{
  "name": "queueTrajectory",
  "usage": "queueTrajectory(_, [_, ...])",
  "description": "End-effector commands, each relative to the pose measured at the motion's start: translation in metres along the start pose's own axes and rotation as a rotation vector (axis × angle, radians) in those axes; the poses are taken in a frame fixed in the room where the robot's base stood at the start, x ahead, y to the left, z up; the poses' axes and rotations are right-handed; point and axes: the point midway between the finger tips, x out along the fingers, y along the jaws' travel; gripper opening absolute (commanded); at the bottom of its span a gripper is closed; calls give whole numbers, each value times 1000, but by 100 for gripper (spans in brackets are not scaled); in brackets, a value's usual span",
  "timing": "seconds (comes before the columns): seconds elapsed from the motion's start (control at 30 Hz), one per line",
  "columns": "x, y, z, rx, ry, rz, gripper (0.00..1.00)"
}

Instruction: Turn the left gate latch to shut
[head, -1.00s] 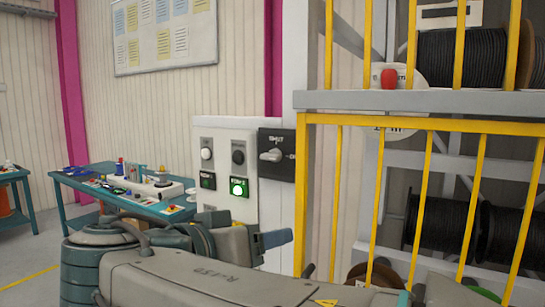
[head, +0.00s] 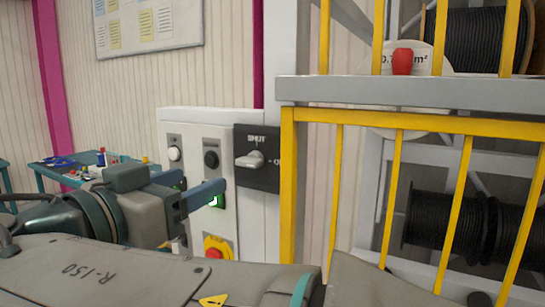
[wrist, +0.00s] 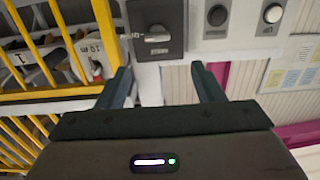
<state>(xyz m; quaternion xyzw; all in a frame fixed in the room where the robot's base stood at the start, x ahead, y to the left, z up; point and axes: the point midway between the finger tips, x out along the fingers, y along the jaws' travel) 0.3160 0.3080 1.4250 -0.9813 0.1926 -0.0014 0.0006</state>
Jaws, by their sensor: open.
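The left gate latch (head: 250,160) is a dark plate marked SHUT at its top, with a grey lever lying roughly level and its end toward the left. It is on the white post beside the yellow gate. The latch also shows upside down in the wrist view (wrist: 157,32), beyond and between the fingers. My gripper (head: 218,193) is in front of the white panel, below and left of the latch in the head view. In the wrist view my gripper (wrist: 160,70) has its fingers wide apart with nothing between them. It stands apart from the lever.
The white control panel (head: 192,128) carries dials, a lit green button (head: 215,201) and a red stop button on yellow (head: 215,253). The yellow gate bars (head: 338,190) and grey rail (head: 400,90) stand right of the latch, with cable reels behind. A workbench is at left.

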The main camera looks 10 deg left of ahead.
Motion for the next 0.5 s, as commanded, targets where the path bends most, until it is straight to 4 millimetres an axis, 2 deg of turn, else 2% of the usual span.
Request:
queueTrajectory(0.1, [28,3,-4,-1,0,13,61])
queueTrajectory(0.3, [72,4,-4,-2,-1,12,61])
queueTrajectory(0.5, [103,2,-2,-2,-1,7,61])
